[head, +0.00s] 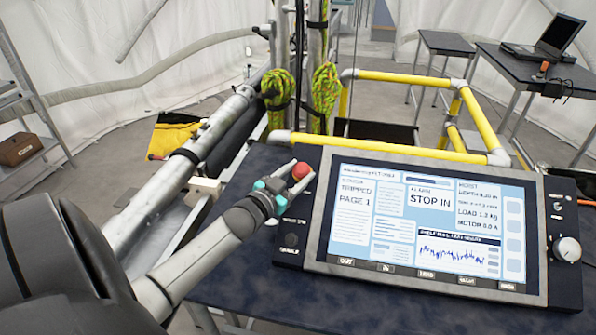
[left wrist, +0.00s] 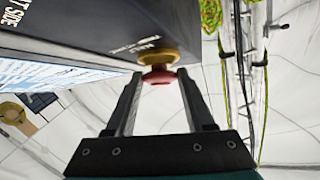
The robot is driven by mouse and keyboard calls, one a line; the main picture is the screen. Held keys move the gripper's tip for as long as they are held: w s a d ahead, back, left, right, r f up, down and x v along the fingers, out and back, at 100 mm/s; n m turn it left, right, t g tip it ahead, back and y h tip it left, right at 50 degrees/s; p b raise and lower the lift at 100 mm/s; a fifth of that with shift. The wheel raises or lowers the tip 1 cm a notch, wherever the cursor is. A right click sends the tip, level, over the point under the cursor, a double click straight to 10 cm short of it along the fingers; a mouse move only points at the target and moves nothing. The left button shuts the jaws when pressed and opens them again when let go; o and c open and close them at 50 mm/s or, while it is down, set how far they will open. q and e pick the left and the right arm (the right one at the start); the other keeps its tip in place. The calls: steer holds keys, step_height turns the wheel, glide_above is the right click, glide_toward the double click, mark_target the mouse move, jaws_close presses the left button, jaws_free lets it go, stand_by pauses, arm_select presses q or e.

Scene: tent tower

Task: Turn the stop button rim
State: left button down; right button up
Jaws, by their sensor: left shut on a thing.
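The stop button (head: 301,171) has a red cap and sits at the upper left corner of the control panel. The left wrist view shows its red cap (left wrist: 158,77) and the yellow collar (left wrist: 160,58) behind it on the dark panel face. My left gripper (head: 296,178) reaches in from the lower left and is shut on the button, a finger on each side of the cap. Its fingers (left wrist: 160,74) also show in the left wrist view, where the exact contact is hard to see. My right gripper is not in view.
The panel's screen (head: 430,220) reads "TRIPPED" and "STOP IN". A silver knob (head: 567,250) is at its right. The panel stands on a dark table (head: 240,285). Yellow rails (head: 400,78) and ropes (head: 277,88) rise behind it. A laptop (head: 549,42) is on a far table.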

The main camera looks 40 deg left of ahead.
arm_select(q)
steer(key=shift+c, duration=1.3)
jaws_free()
steer(key=shift+s, duration=0.1)
steer(key=s+d, duration=0.2)
steer(key=s, duration=1.3)
steer(key=shift+r, duration=0.35)
